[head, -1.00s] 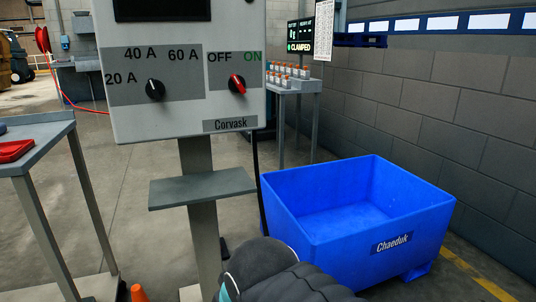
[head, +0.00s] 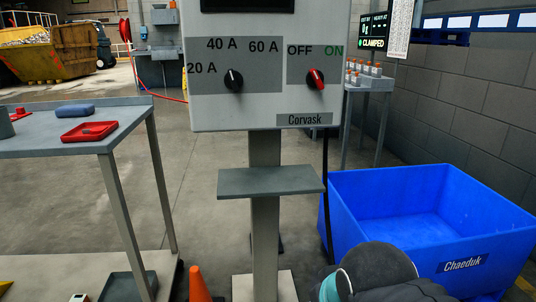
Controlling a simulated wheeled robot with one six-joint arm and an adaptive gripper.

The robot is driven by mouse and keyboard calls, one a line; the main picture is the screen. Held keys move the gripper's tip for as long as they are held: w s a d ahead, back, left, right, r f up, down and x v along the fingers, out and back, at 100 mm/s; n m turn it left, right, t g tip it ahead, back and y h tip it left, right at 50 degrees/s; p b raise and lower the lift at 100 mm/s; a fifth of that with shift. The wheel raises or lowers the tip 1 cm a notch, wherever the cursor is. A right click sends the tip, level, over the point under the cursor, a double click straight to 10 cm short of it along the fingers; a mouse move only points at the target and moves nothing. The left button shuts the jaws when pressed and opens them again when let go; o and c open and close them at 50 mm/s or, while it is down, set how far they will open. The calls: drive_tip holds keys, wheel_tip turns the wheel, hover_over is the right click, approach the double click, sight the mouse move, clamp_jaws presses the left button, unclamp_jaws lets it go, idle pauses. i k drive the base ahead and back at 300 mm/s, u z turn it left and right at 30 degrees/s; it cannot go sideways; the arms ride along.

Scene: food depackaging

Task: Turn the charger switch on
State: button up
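The charger (head: 220,115) is a light grey box on a post in the upper middle of the head view, marked Corvask. Its switch is a red knob (head: 315,79) below the words OFF and ON. The knob's pale mark appears to tilt up and left, towards OFF. To its left is a black knob (head: 233,80) on a dial marked 20 A, 40 A and 60 A. Part of my dark arm shows at the bottom right, well below the switch. My gripper's fingers are not in view.
A grey shelf (head: 271,181) juts from the post under the charger. A blue bin (head: 395,207) marked Chaeduk stands to the right. A table (head: 40,143) with a red tray (head: 89,132) stands left. An orange cone (head: 199,285) is near the post's base.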

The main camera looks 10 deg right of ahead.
sight(314, 78)
drive_tip(key=z, duration=1.95)
drive_tip(key=k, duration=0.8)
drive_tip(key=u, duration=1.25)
drive_tip(key=i, duration=0.5)
